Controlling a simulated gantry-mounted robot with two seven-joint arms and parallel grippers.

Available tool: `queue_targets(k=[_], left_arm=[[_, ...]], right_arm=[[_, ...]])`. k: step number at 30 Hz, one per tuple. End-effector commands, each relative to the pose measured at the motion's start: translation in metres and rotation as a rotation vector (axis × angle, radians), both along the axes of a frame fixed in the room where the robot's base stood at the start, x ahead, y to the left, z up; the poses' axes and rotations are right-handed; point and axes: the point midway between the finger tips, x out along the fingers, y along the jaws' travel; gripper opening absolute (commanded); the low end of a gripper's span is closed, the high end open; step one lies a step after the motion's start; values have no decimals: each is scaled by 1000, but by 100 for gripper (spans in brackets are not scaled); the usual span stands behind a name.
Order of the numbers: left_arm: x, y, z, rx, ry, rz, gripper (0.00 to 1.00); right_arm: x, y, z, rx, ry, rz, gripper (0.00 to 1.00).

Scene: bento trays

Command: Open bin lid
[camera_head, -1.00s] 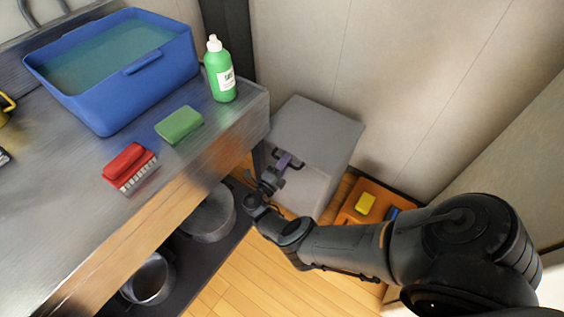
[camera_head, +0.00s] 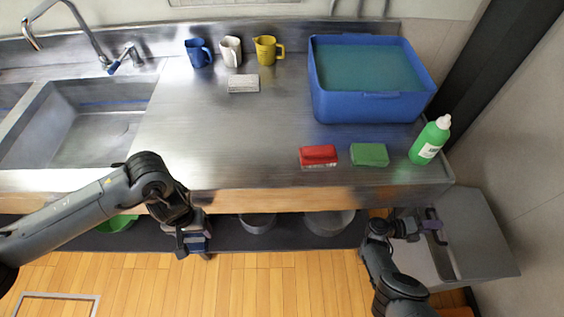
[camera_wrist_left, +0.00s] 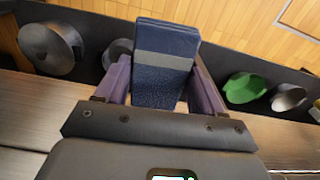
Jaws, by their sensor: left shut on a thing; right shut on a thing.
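The grey bin (camera_head: 488,250) stands on the floor at the right end of the counter, in the head view. Its lid has a dark handle (camera_head: 440,238). My right gripper (camera_head: 432,225), with purple finger pads, is shut on this handle. Whether the lid is raised at all is hard to tell. My left gripper (camera_head: 194,237) is in front of the counter edge, far left of the bin. It is shut on a dark blue block with a grey band, which shows between purple pads in the left wrist view (camera_wrist_left: 165,62).
The steel counter (camera_head: 270,130) carries a blue tub (camera_head: 370,108), a green bottle (camera_head: 430,140), a red brush (camera_head: 318,156), a green sponge (camera_head: 369,154) and jugs. Pots (camera_head: 330,222) sit on the shelf below. The wooden floor (camera_head: 270,285) in front is clear.

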Motion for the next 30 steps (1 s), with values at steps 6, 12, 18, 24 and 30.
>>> queue_targets(k=[6, 12, 18, 24, 30], left_arm=[[0, 0, 1, 0, 0, 0, 40], [0, 0, 1, 0, 0, 0, 40], [0, 0, 1, 0, 0, 0, 40], [0, 0, 1, 0, 0, 0, 40], [0, 0, 3, 0, 0, 0, 40]], right_arm=[[0, -1, 2, -2, -1, 1, 0], [0, -1, 2, -1, -1, 1, 30], [0, -1, 2, -1, -1, 1, 35], [0, -1, 2, -2, 0, 1, 35], [1, 13, 1, 0, 0, 3, 35]])
